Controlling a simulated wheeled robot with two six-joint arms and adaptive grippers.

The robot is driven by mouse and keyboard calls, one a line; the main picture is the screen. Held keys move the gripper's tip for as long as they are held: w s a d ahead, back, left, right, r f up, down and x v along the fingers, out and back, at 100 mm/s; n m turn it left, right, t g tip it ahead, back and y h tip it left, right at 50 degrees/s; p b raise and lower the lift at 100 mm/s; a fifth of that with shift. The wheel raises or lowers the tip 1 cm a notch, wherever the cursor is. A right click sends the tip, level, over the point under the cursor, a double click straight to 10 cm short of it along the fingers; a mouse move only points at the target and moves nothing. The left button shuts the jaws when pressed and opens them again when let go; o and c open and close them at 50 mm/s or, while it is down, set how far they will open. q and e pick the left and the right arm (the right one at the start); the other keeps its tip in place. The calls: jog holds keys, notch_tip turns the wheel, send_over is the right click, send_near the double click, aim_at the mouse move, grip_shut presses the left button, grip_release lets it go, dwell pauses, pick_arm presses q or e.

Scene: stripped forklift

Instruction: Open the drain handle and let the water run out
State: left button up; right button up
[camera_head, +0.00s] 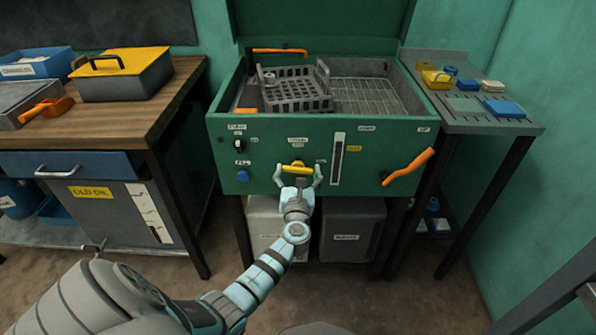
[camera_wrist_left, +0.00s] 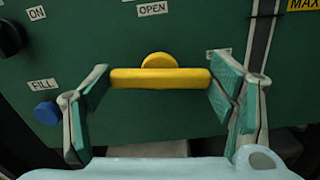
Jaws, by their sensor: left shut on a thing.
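The yellow drain handle (camera_head: 296,169) is on the front of the green washing tank (camera_head: 260,155). In the left wrist view the handle (camera_wrist_left: 160,78) is a level bar below a round yellow hub, with an OPEN label (camera_wrist_left: 152,9) above it. My left gripper (camera_head: 299,173) is shut on the handle, its fingers at the bar's two ends; it also shows in the left wrist view (camera_wrist_left: 160,85). No running water shows. The drain outlet cannot be made out. My right gripper is not in view.
Grey containers (camera_head: 352,232) stand under the tank. An orange lever (camera_head: 408,167) sticks out at the tank's front right. A blue knob (camera_wrist_left: 47,112) is left of the handle. A wooden workbench (camera_head: 120,117) stands left and a grey side table (camera_head: 475,110) right.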

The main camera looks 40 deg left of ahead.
pick_arm(q)
jog(key=m+p, duration=0.1)
jog(key=m, duration=0.2)
jog(key=shift+p, duration=0.3)
jog(key=shift+d+m+p, duration=0.1)
jog(key=shift+m+p, duration=0.3)
jog(key=shift+m, duration=0.7)
jog(key=m+p, duration=0.2)
jog(key=m, duration=0.3)
jog(key=shift+m, duration=0.3)
jog(key=m, duration=0.2)
jog(key=m+p, duration=0.1)
jog(key=m, duration=0.1)
jog(key=shift+w+f+m+p, duration=0.1)
jog(key=shift+f+m+p, duration=0.1)
jog(key=shift+m+p, duration=0.1)
jog(key=shift+d+m, duration=0.1)
jog(key=shift+m, duration=0.4)
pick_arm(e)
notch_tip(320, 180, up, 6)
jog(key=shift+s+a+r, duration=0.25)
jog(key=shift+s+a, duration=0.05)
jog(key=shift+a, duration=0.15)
pick_arm(q)
jog(key=o, duration=1.1)
jog(key=shift+o, duration=0.2)
